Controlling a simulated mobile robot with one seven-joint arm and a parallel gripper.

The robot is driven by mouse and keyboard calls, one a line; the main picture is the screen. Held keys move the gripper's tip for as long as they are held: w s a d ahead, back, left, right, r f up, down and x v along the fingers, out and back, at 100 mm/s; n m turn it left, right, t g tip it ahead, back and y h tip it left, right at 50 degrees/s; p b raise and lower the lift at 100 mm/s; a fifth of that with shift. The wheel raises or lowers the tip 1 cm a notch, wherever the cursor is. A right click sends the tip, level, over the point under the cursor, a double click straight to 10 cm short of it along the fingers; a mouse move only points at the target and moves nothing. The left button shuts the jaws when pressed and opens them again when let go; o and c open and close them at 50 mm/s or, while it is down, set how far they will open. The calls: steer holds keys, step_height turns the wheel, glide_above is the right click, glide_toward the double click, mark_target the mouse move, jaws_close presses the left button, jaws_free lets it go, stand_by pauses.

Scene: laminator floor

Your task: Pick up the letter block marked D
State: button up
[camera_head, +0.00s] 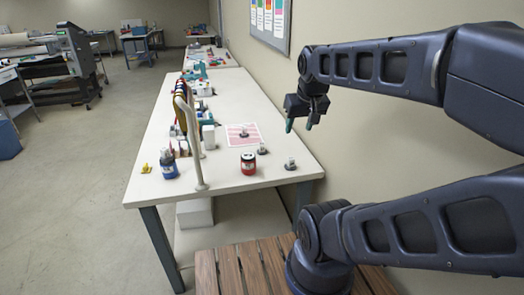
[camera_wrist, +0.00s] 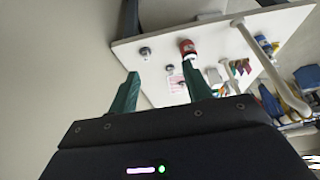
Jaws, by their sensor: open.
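I cannot make out a block marked D in either view; no letter is readable on the small items. My gripper (camera_head: 300,123) is open and empty, in the air above the right edge of the white table (camera_head: 225,183). In the wrist view, my gripper's (camera_wrist: 161,71) two green fingers stand apart with nothing between them. Small grey-based knobbed pieces stand on the table: one (camera_head: 290,164) at the near right corner, another (camera_head: 244,133) on a pink printed sheet (camera_head: 236,141).
A red jar (camera_head: 248,164), a blue bottle (camera_head: 168,164) and a small yellow item (camera_head: 146,168) stand near the table's front. The wall (camera_head: 345,165) is close on the right. A slatted wooden surface (camera_head: 235,270) lies in front.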

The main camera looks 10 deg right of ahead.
steer(key=shift+o, duration=0.4)
steer(key=m+g+h, duration=0.5)
steer(key=m, duration=1.4)
glide_above(261, 143)
steer(key=a, duration=0.4)
step_height(261, 143, down, 25)
steer(key=shift+y, duration=0.3)
steer(key=shift+d+x, duration=0.15)
steer(key=shift+x, duration=2.45)
steer(key=shift+d+x, duration=0.15)
steer(key=shift+x, duration=2.4)
steer(key=shift+r, duration=0.15)
jaws_close()
